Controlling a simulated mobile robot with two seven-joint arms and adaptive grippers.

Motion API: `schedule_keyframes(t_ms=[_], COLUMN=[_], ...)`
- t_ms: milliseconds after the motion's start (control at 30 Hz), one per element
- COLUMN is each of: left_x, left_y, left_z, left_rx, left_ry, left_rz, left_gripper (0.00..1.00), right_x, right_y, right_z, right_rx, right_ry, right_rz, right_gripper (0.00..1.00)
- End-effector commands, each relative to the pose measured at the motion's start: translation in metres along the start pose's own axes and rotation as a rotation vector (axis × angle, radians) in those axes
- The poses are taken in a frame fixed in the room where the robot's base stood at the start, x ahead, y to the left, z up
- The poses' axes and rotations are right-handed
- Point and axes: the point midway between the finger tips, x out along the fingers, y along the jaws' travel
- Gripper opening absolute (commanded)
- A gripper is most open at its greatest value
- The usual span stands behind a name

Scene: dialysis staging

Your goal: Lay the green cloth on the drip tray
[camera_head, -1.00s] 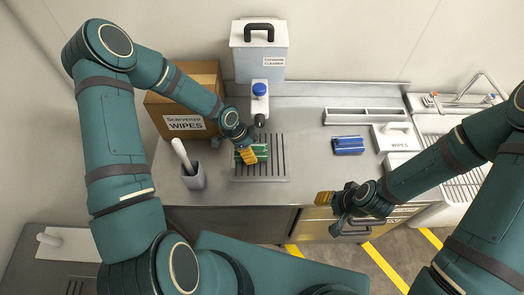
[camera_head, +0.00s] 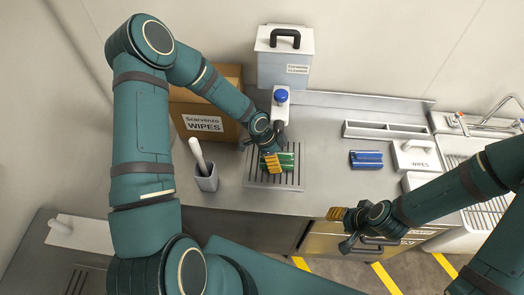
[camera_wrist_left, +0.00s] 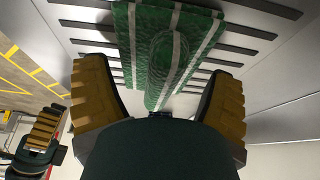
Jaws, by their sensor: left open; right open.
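The green cloth (camera_head: 287,161) with pale stripes lies folded on the slatted drip tray (camera_head: 290,181). In the left wrist view the cloth (camera_wrist_left: 165,45) lies across the dark slats of the tray (camera_wrist_left: 245,28). My left gripper (camera_head: 272,163) is open just over the cloth's left part and hides some of it. In the left wrist view its yellow fingertips (camera_wrist_left: 160,105) stand apart on either side of the cloth's near end; I cannot tell whether they touch it. My right gripper (camera_head: 338,214) is open and empty in front of the counter's front edge.
A blue folded cloth (camera_head: 366,159) lies on the counter to the right. A grey cup with a white handle (camera_head: 206,180) stands left of the tray. The counter between tray and blue cloth is clear.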

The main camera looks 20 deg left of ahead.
Motion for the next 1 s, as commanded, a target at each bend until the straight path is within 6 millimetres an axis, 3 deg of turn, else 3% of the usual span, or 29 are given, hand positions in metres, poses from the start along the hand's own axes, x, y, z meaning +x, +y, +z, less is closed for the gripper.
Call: schedule_keyframes(t_ms=[267, 700, 1000], left_x=[-0.05, -0.081, -0.09], left_y=[-0.001, 0.0, 0.0], left_z=[0.005, 0.086, 0.11], left_rx=[-0.005, -0.004, 0.001], left_ry=[-0.001, 0.0, 0.0], left_rz=[-0.003, -0.001, 0.0], left_gripper=[0.83, 0.83, 0.83], right_x=[-0.007, -0.011, -0.012], right_y=[-0.002, -0.003, -0.004], right_z=[-0.001, -0.001, -0.001], right_rx=[0.0, 0.0, 0.0], right_ry=[0.0, 0.0, 0.0], right_rz=[-0.001, -0.002, -0.002], right_gripper=[0.47, 0.47, 0.47])
